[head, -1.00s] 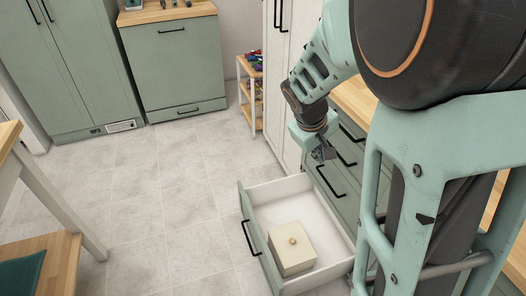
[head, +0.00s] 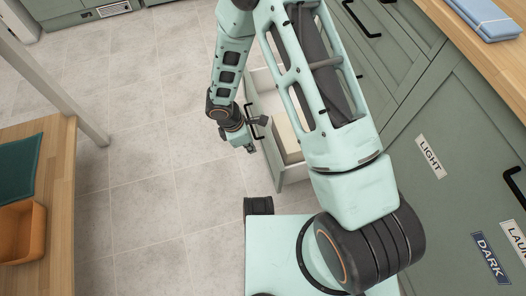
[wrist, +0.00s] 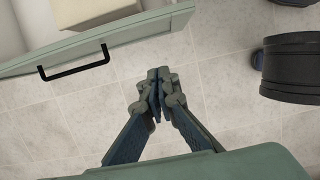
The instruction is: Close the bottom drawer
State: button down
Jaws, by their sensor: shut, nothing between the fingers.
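The bottom drawer (head: 271,160) stands pulled open from the green cabinet, with a cream box (head: 287,139) inside, partly hidden behind my arm. Its green front (wrist: 135,36) and black bar handle (wrist: 75,63) show at the upper left of the wrist view, with part of the box (wrist: 92,12) behind. My gripper (head: 251,149) is low, outside the drawer and beside its front. In the wrist view my gripper (wrist: 157,78) has its fingers together and empty, over the floor, apart from the drawer front and to the right of the handle.
A wooden bench (head: 55,150) with an orange bin (head: 22,232) and a green cloth stands at the left. Cabinet doors labelled LIGHT (head: 430,156) and DARK (head: 490,258) are at the right. Folded blue towels (head: 480,17) lie on the counter. Tiled floor (head: 150,190) is clear between.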

jog(key=w+d+f+b, duration=0.1)
jog(key=d+f+b, duration=0.3)
jog(key=f, duration=0.5)
jog(key=shift+w+d, duration=0.4)
jog(key=shift+d, duration=0.65)
